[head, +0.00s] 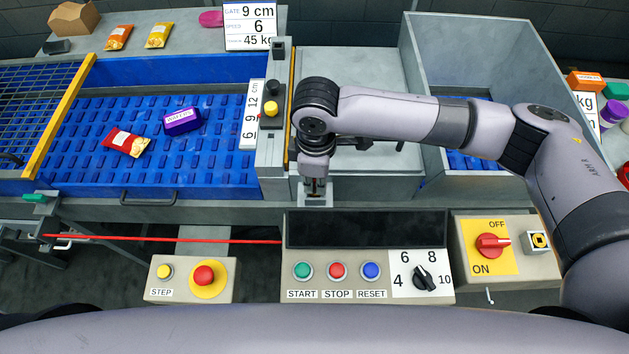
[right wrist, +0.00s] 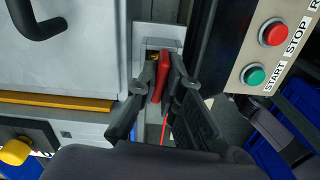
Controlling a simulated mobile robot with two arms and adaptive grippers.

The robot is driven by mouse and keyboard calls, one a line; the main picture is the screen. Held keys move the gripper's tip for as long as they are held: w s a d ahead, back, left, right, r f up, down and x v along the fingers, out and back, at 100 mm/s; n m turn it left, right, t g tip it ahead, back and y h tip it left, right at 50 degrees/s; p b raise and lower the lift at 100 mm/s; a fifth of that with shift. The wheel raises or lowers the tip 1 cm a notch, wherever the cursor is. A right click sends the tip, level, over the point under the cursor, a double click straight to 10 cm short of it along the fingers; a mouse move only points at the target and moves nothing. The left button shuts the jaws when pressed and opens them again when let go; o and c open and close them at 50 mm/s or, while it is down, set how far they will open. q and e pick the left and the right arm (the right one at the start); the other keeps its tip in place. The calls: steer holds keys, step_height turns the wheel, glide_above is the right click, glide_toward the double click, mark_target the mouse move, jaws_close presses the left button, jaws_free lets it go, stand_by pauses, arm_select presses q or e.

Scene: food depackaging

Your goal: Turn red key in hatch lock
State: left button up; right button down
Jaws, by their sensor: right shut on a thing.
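The red key (right wrist: 162,72) shows in the right wrist view, held upright in the picture between the two fingers of my right gripper (right wrist: 160,88). The gripper is shut on it. The key's far end is at the hatch lock, a small grey plate (right wrist: 172,32) with a dark opening and a bit of brass (right wrist: 151,54). I cannot tell how deep the key sits in it. In the head view my right gripper (head: 315,190) points down just behind the black display, and it hides the key and most of the lock. My left gripper is not in view.
A control box with START, STOP and RESET buttons (head: 337,270) stands just in front of my right gripper. A red cord (head: 160,239) runs along the machine's front. The blue conveyor (head: 85,150) carries a purple box (head: 182,121) and a red packet (head: 126,142). A grey bin (head: 480,60) is at the right.

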steer(key=shift+r+m+p, duration=0.1)
steer(key=shift+m+p, duration=1)
steer(key=shift+p, duration=0.05)
steer(key=shift+m+p, duration=1.6)
steer(key=shift+p, duration=0.4)
steer(key=shift+m+p, duration=0.3)
steer(key=shift+m, duration=0.1)
